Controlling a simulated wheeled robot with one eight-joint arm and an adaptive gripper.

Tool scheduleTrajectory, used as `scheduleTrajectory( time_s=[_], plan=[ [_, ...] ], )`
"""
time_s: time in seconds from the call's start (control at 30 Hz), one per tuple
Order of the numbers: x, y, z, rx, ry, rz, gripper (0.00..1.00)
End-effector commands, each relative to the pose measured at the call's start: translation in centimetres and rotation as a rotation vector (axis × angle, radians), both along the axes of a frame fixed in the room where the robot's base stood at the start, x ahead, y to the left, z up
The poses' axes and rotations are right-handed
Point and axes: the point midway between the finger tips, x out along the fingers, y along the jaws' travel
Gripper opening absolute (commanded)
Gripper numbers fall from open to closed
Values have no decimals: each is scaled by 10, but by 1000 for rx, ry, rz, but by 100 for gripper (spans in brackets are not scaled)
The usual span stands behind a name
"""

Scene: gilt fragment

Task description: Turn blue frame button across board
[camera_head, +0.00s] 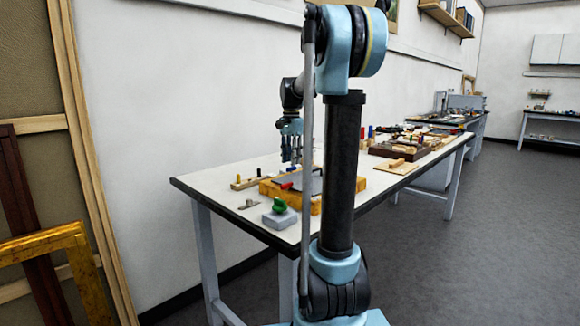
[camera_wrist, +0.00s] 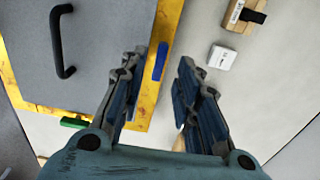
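In the wrist view a blue frame button (camera_wrist: 160,62), a narrow bar, lies on the right side of the yellow-gold frame (camera_wrist: 168,15). It runs lengthwise along that side, off the board. A grey board (camera_wrist: 105,30) with a black handle (camera_wrist: 58,40) fills the frame's inside. A green button (camera_wrist: 73,122) sits at the frame's lower edge. My gripper (camera_wrist: 161,60) is open and empty, its fingers on either side of the blue button in the picture; contact cannot be told. In the head view my gripper (camera_head: 290,152) points down above the frame (camera_head: 268,189); the blue button is not clear there.
A white box (camera_wrist: 222,57) and a wooden block (camera_wrist: 238,15) with a black piece lie right of the frame. In the head view a grey block (camera_head: 280,218) with a green knob stands at the table's front edge. Trays and tools lie farther along the table.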

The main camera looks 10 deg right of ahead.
Motion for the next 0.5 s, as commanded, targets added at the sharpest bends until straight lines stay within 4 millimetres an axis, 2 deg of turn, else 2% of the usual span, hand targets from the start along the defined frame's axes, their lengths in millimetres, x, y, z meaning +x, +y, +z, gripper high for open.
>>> scheduleTrajectory(
  time_s=[0.2, 0.5],
  plan=[
    [0, 0, -23, 0, 0, 0, 30],
    [0, 0, -29, 0, 0, 0, 30]
  ],
)
